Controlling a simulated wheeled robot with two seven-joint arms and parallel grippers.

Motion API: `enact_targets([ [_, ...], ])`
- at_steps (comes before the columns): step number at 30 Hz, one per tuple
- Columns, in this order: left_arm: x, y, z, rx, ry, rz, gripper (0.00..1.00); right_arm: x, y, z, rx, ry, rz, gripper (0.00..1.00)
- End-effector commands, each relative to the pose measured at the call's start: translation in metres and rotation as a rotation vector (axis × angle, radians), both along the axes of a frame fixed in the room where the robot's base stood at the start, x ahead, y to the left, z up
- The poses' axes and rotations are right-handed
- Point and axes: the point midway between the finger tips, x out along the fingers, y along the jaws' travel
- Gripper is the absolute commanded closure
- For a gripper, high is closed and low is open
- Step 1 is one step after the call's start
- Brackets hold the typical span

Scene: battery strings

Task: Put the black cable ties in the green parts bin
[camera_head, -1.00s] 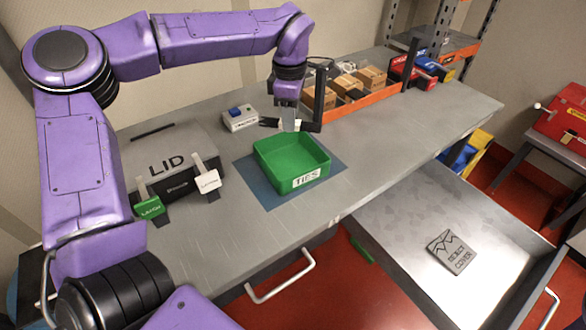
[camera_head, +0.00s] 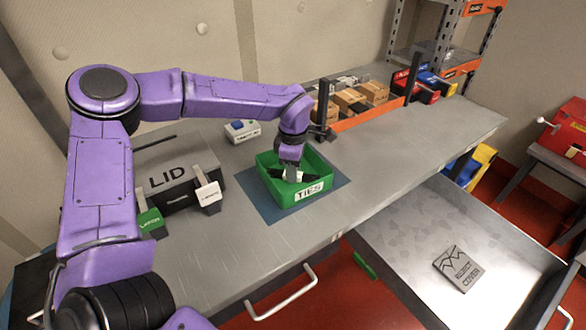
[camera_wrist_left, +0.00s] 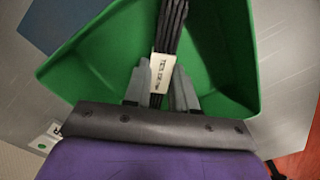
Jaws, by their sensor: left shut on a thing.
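The green parts bin (camera_head: 272,187), labelled TIES, stands on a blue mat (camera_head: 247,187) on the workbench. My left gripper (camera_head: 292,176) reaches down into the bin from above. In the left wrist view the gripper (camera_wrist_left: 160,92) is shut on the bundle of black cable ties (camera_wrist_left: 171,30) at its white paper band (camera_wrist_left: 162,70). The ties also show in the head view (camera_head: 313,177), inside the bin's outline. I cannot tell whether they touch the bin's floor. My right gripper is not in view.
A grey case marked LID (camera_head: 168,178) with a green latch and a white latch stands left of the bin. A small device with a blue top (camera_head: 242,131) is behind it. An orange-edged rack (camera_head: 370,117) holds brown boxes. An open drawer (camera_head: 420,225) holds a reject cover plate (camera_head: 456,268).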

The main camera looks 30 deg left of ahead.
Motion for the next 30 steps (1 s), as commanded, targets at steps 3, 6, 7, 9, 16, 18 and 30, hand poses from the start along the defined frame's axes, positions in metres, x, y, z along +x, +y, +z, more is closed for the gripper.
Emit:
enact_targets([
  [3, 0.0, 0.0, -0.002, 0.0, 0.0, 0.0, 1.0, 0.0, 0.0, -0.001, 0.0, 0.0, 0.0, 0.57],
  [6, 0.0, 0.0, -0.003, 0.0, 0.0, 0.0, 0.65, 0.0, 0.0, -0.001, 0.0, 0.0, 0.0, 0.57],
  [7, 0.0, 0.0, -0.003, 0.0, 0.0, 0.0, 0.55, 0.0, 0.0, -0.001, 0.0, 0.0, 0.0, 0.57],
  [9, 0.0, 0.0, -0.003, 0.0, 0.0, 0.0, 0.49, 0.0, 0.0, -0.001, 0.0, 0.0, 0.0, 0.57],
  [16, 0.0, 0.0, -0.002, 0.0, 0.0, 0.0, 0.49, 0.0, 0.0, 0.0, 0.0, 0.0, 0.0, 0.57],
  [18, 0.0, 0.0, 0.003, -0.001, -0.001, 0.0, 0.49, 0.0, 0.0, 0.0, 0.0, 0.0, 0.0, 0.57],
  [30, 0.0, 0.0, 0.095, 0.0, -0.003, 0.001, 0.49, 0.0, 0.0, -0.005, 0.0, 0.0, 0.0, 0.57],
])
